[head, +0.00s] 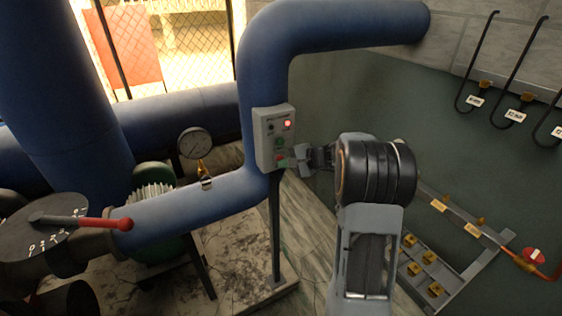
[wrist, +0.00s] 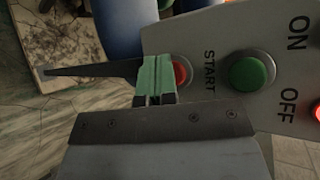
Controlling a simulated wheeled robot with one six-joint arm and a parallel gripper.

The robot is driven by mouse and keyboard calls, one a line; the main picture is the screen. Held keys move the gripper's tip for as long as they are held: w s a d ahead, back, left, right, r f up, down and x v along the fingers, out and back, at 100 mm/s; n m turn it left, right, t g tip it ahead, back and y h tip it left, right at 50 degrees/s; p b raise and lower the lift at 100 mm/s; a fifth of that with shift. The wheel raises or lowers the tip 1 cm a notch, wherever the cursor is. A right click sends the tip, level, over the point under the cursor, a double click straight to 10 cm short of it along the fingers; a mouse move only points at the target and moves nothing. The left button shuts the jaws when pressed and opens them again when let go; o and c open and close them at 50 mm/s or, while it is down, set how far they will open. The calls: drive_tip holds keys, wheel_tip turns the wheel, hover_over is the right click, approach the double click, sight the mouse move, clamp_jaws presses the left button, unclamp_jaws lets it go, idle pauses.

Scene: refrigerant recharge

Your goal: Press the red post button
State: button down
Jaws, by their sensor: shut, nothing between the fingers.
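The red post button (wrist: 181,73) sits on the grey control box, at its lower end in the head view. In the wrist view my gripper (wrist: 154,80) is shut and empty, its green-padded fingertips together and partly covering the red button. The tips are at or very close to the button; I cannot tell whether they touch it. In the head view my gripper (head: 296,158) reaches the box from the right at the height of the red button (head: 281,158).
The control box (head: 265,128) also carries a green button (wrist: 247,73) beside the word START and a lit red lamp (head: 288,123). It stands on a post before a blue pipe (head: 262,75). A gauge (head: 194,143) and a red-handled lever (head: 100,223) are left.

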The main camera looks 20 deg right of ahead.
drive_tip(key=shift+s, duration=0.1)
drive_tip(key=shift+s+b, duration=0.45)
drive_tip(key=shift+s, duration=0.3)
drive_tip(key=shift+d, duration=0.1)
drive_tip(key=shift+s+d+b, duration=0.15)
drive_tip(key=shift+s+b, duration=0.35)
drive_tip(key=shift+s, duration=0.8)
drive_tip(key=shift+s+d+b, duration=0.1)
drive_tip(key=shift+s+b, duration=0.35)
drive_tip(key=shift+s, duration=0.8)
